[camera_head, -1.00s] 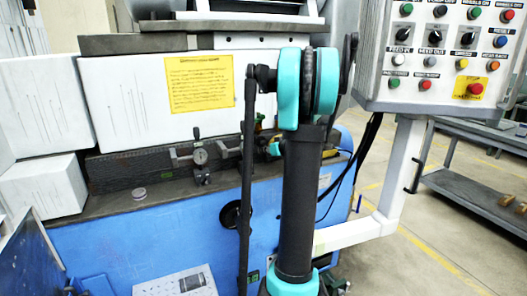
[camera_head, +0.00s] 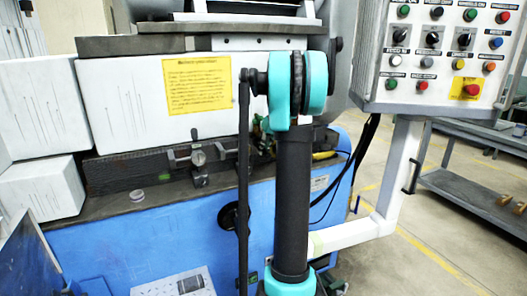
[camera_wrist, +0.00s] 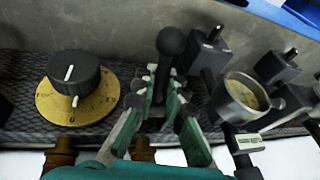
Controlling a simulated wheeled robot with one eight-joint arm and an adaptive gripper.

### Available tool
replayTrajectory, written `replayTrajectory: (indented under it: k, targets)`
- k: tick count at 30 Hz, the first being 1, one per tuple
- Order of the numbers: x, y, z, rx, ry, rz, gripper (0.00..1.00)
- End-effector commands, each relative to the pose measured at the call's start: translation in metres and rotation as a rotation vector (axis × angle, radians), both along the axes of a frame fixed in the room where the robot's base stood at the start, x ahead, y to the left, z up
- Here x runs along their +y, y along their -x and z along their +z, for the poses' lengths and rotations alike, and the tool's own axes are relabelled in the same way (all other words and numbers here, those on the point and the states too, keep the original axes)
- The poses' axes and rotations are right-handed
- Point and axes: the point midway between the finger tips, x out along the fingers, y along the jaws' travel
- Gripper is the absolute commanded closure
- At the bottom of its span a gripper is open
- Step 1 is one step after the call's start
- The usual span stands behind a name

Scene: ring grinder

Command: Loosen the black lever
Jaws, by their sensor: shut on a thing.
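The black lever (camera_wrist: 170,46) shows in the wrist view as a dark rod with a round ball knob at its top, standing near the middle. My gripper (camera_wrist: 163,82) has its green and grey fingers on either side of the lever's stem, below the ball, and is shut on it. The fingers hide the lever's lower part and its base. In the head view my arm stands in front of the machine, and I cannot make out the lever or the fingers there.
A black knob (camera_wrist: 73,70) on a yellow dial stands left of the fingers. A round gauge (camera_wrist: 247,95) and black clamp parts (camera_wrist: 277,68) sit close on the right. In the head view, a control panel (camera_head: 443,50) hangs at the right of the blue machine (camera_head: 150,245).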

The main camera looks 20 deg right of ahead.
Motion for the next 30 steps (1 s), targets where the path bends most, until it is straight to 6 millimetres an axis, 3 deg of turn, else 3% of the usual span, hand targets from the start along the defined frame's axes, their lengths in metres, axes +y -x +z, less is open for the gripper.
replayTrajectory:
  k: [22, 23, 24, 28, 30]
  targets:
    - [-0.0001, 0.0003, 0.0021, 0.088, 0.003, 0.0, 1.0]
    - [-0.0001, 0.0003, 0.0021, 0.088, 0.003, 0.0, 0.87]
    - [-0.0001, 0.0003, 0.0021, 0.088, 0.003, 0.0, 0.82]
    - [-0.0001, 0.0003, 0.0021, 0.088, 0.003, 0.0, 0.67]
    - [0.0, 0.0003, 0.0022, 0.088, 0.003, 0.0, 0.67]
